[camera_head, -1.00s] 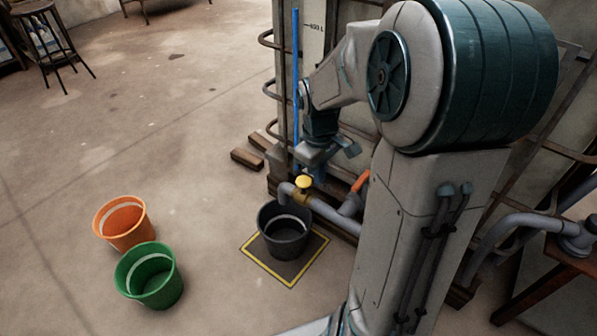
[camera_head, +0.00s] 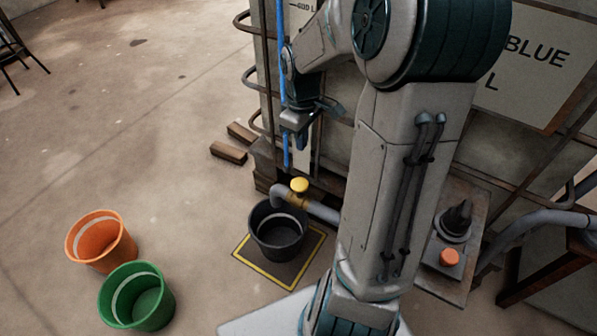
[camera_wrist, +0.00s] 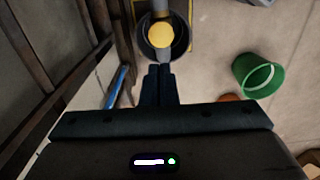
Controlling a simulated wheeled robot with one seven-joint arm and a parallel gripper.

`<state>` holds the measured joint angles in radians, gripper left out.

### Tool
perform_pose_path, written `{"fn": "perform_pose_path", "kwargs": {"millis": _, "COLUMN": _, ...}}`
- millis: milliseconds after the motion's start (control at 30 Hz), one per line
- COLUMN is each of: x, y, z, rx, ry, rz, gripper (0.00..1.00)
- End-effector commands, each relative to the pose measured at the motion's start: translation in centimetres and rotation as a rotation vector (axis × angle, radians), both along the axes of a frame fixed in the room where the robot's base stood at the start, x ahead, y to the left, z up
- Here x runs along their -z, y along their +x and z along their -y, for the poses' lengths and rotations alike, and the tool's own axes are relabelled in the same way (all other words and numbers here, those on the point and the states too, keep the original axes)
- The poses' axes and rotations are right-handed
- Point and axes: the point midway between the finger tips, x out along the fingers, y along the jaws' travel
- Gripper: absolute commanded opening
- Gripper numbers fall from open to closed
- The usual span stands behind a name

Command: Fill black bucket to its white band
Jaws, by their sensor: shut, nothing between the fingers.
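The black bucket (camera_head: 264,243) stands upright on a yellow-bordered square on the floor. A pale band (camera_head: 279,217) runs around its inside wall. A grey spout (camera_head: 320,208) with a yellow knob (camera_head: 299,185) ends over the bucket; no stream is visible from it. The wrist view also shows the yellow knob (camera_wrist: 160,37) and the bucket (camera_wrist: 181,50), partly covered by the pipe and knob. My gripper (camera_head: 303,146) is shut and empty, pointing down above the knob and apart from it. Its closed fingers show in the wrist view (camera_wrist: 159,70).
An orange bucket (camera_head: 101,242) and a green bucket (camera_head: 137,297) stand on the floor at left. A caged vat with a blue level tube (camera_head: 283,90) stands behind my gripper. A control box with an orange button (camera_head: 449,257) is at right. Wooden blocks (camera_head: 228,152) lie left of the vat.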

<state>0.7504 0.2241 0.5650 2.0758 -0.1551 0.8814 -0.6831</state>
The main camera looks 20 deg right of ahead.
Motion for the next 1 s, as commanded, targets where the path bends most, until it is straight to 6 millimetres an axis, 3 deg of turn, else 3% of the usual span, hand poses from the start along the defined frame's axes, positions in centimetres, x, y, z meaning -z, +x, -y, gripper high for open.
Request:
{"fn": "perform_pose_path", "kwargs": {"millis": 267, "x": 1.6, "y": 0.0, "z": -0.2, "rx": -0.005, "ry": 0.001, "rz": -0.002, "gripper": 0.00}}
{"fn": "perform_pose_path", "kwargs": {"millis": 700, "x": 10.9, "y": -0.1, "z": -0.1, "rx": -0.001, "ry": 0.002, "rz": -0.002, "gripper": 0.00}}
{"fn": "perform_pose_path", "kwargs": {"millis": 1000, "x": 13.8, "y": 0.0, "z": 0.0, "rx": 0.000, "ry": -0.001, "rz": -0.001, "gripper": 0.00}}
